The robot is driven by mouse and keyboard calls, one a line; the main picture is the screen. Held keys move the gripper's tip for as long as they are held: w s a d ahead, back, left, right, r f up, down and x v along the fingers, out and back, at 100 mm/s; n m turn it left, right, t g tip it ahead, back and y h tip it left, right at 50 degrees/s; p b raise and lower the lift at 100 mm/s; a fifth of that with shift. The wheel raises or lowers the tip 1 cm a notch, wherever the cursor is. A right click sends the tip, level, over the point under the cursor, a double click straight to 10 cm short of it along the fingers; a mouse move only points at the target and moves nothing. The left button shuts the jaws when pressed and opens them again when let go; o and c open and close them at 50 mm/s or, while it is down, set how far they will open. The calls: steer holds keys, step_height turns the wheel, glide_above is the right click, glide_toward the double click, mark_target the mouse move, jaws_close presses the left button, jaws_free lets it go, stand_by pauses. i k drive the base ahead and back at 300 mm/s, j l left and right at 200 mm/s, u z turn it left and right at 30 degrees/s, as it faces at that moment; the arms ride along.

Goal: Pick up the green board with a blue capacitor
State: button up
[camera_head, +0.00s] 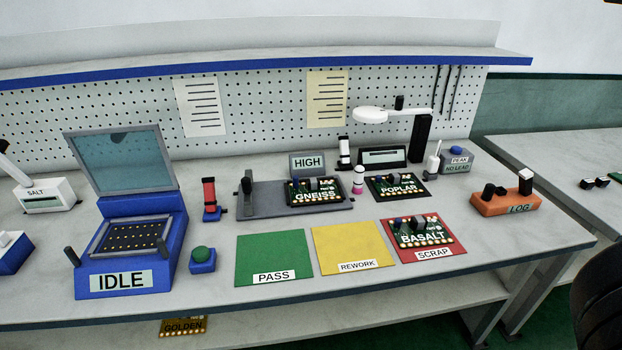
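Three labelled circuit boards lie on the bench. The GNEISS board (317,198) sits on a grey fixture (262,208) in the middle. The BASALT board (422,238) lies on the red SCRAP mat (448,256). All three look very dark with gold pads along the front. Each seems to carry a small bluish part near its left back corner. Their exact green and the capacitor type are too small to tell.
The green PASS mat (270,255) and yellow REWORK mat (352,246) are bare. A blue IDLE machine (178,260) with a raised glass lid stands left. A white lamp (375,115) overhangs the back. An orange LOG box (500,205) stands right. A GOLDEN board (183,326) is below the bench.

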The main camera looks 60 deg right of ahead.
mark_target(314, 189)
steer(key=i+j+z, duration=0.7)
steer(key=j, duration=0.35)
steer(key=i, duration=0.1)
